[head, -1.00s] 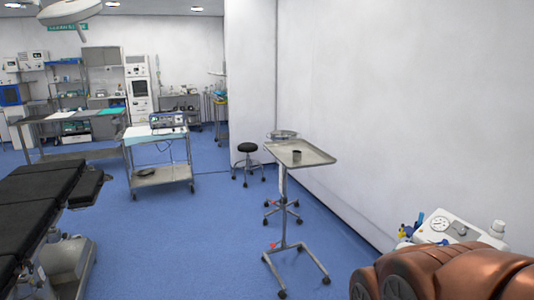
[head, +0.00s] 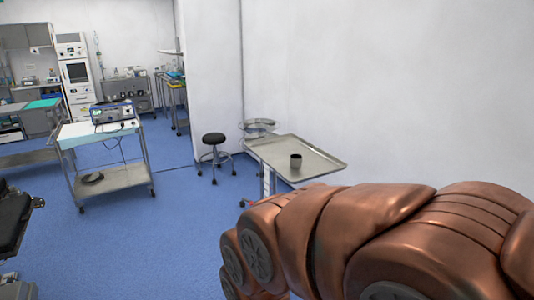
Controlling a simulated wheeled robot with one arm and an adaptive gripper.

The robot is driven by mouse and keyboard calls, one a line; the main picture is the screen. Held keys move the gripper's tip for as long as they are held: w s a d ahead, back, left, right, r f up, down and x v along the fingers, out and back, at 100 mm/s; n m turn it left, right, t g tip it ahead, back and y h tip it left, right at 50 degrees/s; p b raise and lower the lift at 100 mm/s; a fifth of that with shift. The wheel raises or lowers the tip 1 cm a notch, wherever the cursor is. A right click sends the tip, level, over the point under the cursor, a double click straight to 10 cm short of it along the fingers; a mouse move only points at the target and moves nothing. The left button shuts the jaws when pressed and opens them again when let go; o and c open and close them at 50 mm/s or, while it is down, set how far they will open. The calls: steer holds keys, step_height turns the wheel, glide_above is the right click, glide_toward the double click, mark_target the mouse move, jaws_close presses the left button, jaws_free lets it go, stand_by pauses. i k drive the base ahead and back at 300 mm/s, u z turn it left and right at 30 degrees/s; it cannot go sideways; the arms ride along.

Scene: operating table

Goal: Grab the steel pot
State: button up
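A small dark steel pot (head: 296,161) stands upright on a steel tray table (head: 322,158) right of the picture's middle. Nothing else shows on the tray. My copper-coloured arm crosses the lower right of the head view, in front of the tray table's stand and near edge. My gripper is not in view, so its state and its distance from the pot do not show.
A round steel stand (head: 258,125) is just behind the tray table, by the wall. A black stool (head: 214,139) and a white-topped cart (head: 98,132) stand to the left. A black operating table (head: 14,216) is at the left edge. Blue floor (head: 150,240) lies clear between.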

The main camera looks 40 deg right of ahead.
mark_target(296, 161)
steer(key=z, duration=0.3)
steer(key=i, duration=1.7)
steer(key=z, duration=0.4)
